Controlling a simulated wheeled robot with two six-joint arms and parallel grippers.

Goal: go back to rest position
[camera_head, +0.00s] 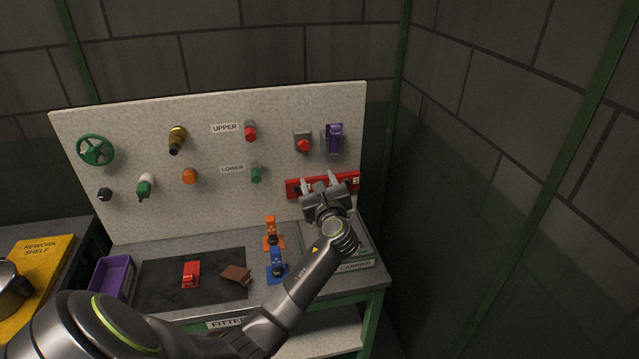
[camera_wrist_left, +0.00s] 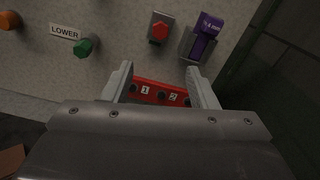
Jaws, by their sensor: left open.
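My left gripper (camera_head: 319,183) is raised at the right part of the pegboard panel, in front of a red numbered strip (camera_head: 294,187). In the left wrist view its two fingers (camera_wrist_left: 160,85) stand apart, with the red strip (camera_wrist_left: 158,92) showing between them and nothing visibly held. I cannot tell whether the fingers touch the strip. My left arm reaches in from the lower left over the bench. My right gripper is not in view.
The panel (camera_head: 90,200) carries a green wheel (camera_head: 96,150), knobs and a purple lever (camera_head: 334,138). On the bench stand orange (camera_head: 271,234) and blue (camera_head: 277,265) pieces, a red piece (camera_head: 191,273), a brown block (camera_head: 236,274) and a purple bin (camera_head: 112,278). A wall stands close right.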

